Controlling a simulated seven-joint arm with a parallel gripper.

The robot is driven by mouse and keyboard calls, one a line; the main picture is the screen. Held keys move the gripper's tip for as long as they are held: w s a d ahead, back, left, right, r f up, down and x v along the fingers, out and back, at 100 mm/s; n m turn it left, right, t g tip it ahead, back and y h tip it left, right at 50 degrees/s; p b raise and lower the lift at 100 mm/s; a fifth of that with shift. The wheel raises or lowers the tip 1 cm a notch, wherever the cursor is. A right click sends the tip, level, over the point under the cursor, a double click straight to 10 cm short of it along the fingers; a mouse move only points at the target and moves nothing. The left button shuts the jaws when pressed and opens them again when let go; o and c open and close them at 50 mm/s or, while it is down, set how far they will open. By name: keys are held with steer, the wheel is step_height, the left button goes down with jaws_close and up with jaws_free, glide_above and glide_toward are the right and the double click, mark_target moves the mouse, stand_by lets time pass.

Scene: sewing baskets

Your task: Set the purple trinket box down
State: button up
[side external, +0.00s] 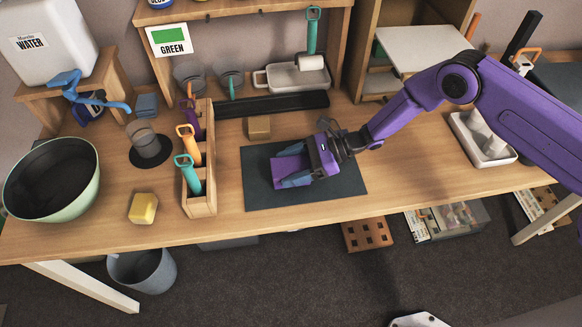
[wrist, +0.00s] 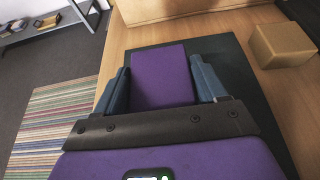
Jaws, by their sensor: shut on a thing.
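The purple trinket box (side external: 290,167) is a plain purple block at the dark mat in the middle of the bench. My gripper (side external: 294,178) is over the mat with its blue-grey fingers on either side of the box. In the wrist view the box (wrist: 162,76) sits between the two fingers of my gripper (wrist: 160,85), and I am shut on it. The dark mat (side external: 345,180) lies flat beneath. Whether the box's underside touches the mat is hidden.
A tan block (side external: 259,127) stands just behind the mat. A wooden rack (side external: 200,208) with colored-handled tools stands left of the mat. A yellow sponge (side external: 143,208) and a green bowl (side external: 52,183) are further left. Bench space right of the mat is clear up to a white tray (side external: 482,140).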

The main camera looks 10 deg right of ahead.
steer(key=shift+f, duration=0.5)
steer(key=shift+f, duration=0.1)
steer(key=o, duration=1.1)
steer(key=shift+c, duration=0.2)
steer(key=v, duration=1.2)
